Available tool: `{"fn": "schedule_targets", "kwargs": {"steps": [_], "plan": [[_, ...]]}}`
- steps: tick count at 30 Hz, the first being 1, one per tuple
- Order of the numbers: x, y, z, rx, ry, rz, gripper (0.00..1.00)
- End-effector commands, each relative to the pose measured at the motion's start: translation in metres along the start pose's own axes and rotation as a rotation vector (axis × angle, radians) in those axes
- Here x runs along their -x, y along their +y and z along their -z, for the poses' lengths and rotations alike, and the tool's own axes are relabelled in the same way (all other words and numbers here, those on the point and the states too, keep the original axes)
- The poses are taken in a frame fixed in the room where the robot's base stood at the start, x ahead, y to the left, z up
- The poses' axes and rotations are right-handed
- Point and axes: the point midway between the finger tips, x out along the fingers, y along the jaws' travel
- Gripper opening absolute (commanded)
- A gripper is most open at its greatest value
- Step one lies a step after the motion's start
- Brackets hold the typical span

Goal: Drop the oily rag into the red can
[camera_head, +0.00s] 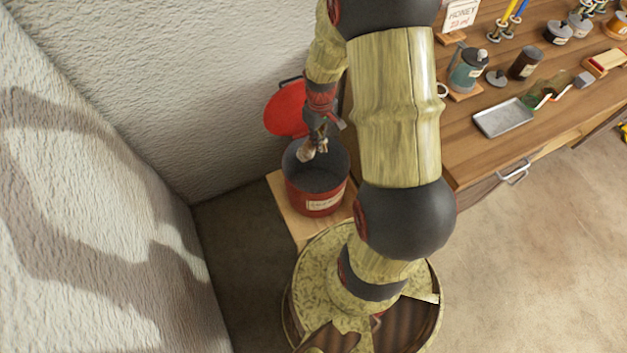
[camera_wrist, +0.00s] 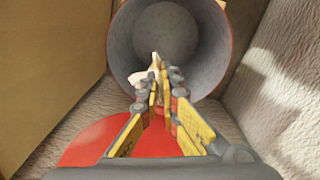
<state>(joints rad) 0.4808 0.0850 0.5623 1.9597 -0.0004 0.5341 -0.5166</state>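The red can (camera_head: 318,199) stands with its lid (camera_head: 286,108) tipped back and its grey inside showing. My gripper (camera_head: 318,143) is over the can's mouth, pointing down. It is shut on the oily rag (camera_head: 305,152), a small pale, brownish piece of cloth hanging from the fingertips. In the wrist view the rag (camera_wrist: 149,69) shows beyond the fingers (camera_wrist: 160,84), against the can's open inside (camera_wrist: 170,30). Part of the rag is hidden by the fingers.
The can stands on a pale wooden stand (camera_head: 293,215) close to the rough white wall (camera_head: 190,60). The wooden workbench (camera_head: 480,140) at right holds a metal tray (camera_head: 504,118), a teal pot (camera_head: 467,69), a dark jar (camera_head: 526,62) and several other things.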

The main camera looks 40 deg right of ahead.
Motion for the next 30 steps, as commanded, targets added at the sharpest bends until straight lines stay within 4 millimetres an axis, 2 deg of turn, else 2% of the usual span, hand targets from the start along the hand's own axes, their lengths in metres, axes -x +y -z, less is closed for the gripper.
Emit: {"fn": "schedule_targets", "kwargs": {"steps": [1, 9, 20, 21, 30], "plan": [[-0.011, 0.000, 0.000, 0.000, -0.001, 0.001, 0.00], [-0.039, -0.001, 0.000, 0.000, -0.001, 0.001, 0.00], [-0.041, 0.000, 0.000, 0.000, 0.000, 0.000, 0.00], [-0.041, 0.000, 0.000, -0.001, 0.000, 0.000, 0.06], [-0.041, 0.000, 0.000, 0.000, -0.001, 0.000, 0.23]]}}
